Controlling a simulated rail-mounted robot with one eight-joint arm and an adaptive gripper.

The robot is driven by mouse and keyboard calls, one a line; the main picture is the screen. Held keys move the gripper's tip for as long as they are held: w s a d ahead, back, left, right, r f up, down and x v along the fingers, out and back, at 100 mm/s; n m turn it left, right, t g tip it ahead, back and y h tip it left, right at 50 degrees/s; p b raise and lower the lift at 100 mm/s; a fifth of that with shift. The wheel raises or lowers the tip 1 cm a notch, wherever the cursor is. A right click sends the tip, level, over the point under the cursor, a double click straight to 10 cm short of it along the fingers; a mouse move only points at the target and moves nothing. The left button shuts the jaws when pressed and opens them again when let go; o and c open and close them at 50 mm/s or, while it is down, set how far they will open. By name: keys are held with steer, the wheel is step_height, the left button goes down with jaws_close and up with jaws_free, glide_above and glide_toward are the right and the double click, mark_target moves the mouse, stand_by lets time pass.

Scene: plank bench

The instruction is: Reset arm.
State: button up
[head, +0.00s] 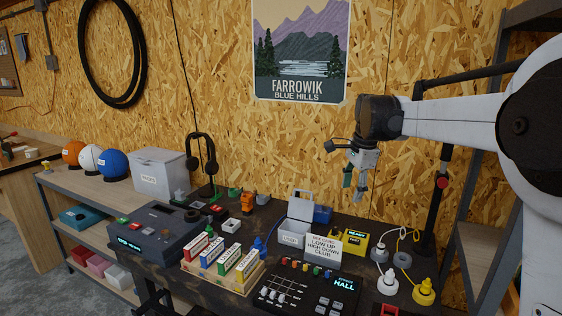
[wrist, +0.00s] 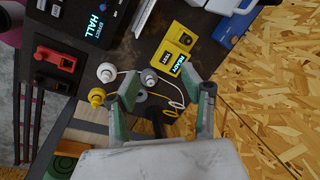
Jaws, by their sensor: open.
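My gripper (head: 354,188) hangs above the back right part of the dark bench (head: 340,227) in the head view, in front of the chipboard wall. Its fingers point down. In the wrist view my gripper (wrist: 160,103) shows two green-and-grey fingers spread apart, with nothing between them but the bench far below. It touches nothing that I can see.
A yellow box (head: 355,240) with a lit display, white and yellow plugs (head: 423,292) on cords and a black lamp-like stand (head: 434,198) are near and below. A mixer panel (head: 305,287) lies in front. The air around my gripper is free.

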steer(key=s+n+t, duration=0.3)
steer(key=s+n, duration=0.8)
steer(key=s, duration=1.7)
steer(key=s+f+n+t, duration=0.2)
steer(key=s+f+n, duration=0.2)
steer(key=s+f, duration=0.3)
steer(key=s, duration=0.3)
steer(key=shift+s+a+f+h, duration=0.15)
steer(key=shift+a+h, duration=0.15)
steer(key=shift+h, duration=0.1)
